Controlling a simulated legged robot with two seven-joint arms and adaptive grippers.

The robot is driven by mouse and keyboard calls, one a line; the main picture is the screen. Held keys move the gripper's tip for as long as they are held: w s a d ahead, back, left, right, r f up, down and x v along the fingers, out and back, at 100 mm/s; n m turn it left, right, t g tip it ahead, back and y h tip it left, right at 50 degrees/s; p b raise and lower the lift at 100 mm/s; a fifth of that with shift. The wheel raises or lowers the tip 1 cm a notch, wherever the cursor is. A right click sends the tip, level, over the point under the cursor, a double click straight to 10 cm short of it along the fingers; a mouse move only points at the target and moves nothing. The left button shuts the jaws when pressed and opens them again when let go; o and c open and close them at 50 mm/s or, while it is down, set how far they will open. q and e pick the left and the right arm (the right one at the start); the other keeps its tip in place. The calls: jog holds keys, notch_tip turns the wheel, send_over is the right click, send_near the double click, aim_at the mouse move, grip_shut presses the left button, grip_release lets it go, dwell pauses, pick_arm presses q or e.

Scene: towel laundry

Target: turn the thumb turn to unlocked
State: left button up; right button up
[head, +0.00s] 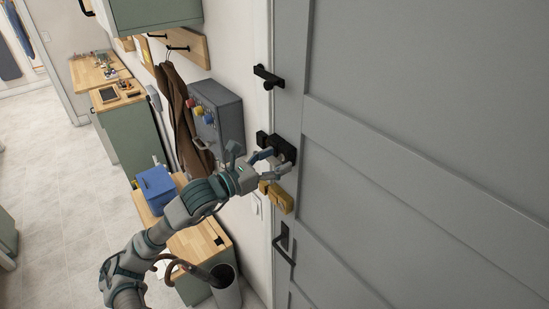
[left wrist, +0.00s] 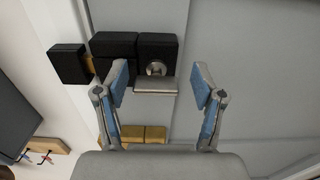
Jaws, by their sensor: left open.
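The grey door (head: 400,150) fills the right of the head view. A black lock case (head: 283,149) is mounted near its left edge, and it also shows in the left wrist view (left wrist: 158,46). A round silver part (left wrist: 156,69) sits on the case, with a flat grey metal piece (left wrist: 155,87) just below it that looks like the thumb turn, lying horizontal. My left gripper (head: 268,163) is open in front of the lock case. In the left wrist view its blue-padded fingers (left wrist: 161,82) stand either side of the metal piece, with clear gaps. My right gripper is out of view.
A brass block (head: 277,196) is below the lock case, and a black door handle (head: 286,245) is lower. A black latch (head: 267,77) is above. Left of the door are a grey box (head: 217,120) with coloured buttons, a hanging brown cloth (head: 178,115) and a blue box (head: 156,188).

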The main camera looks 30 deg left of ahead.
pick_arm(q)
jog(key=shift+a, duration=0.15)
jog(key=shift+a+f, duration=0.1)
jog(key=shift+a, duration=0.15)
jog(key=c, duration=0.8)
jog(key=shift+s, duration=0.1)
jog(key=c, duration=0.4)
jog(key=shift+o, duration=0.2)
jog(key=shift+d, duration=0.15)
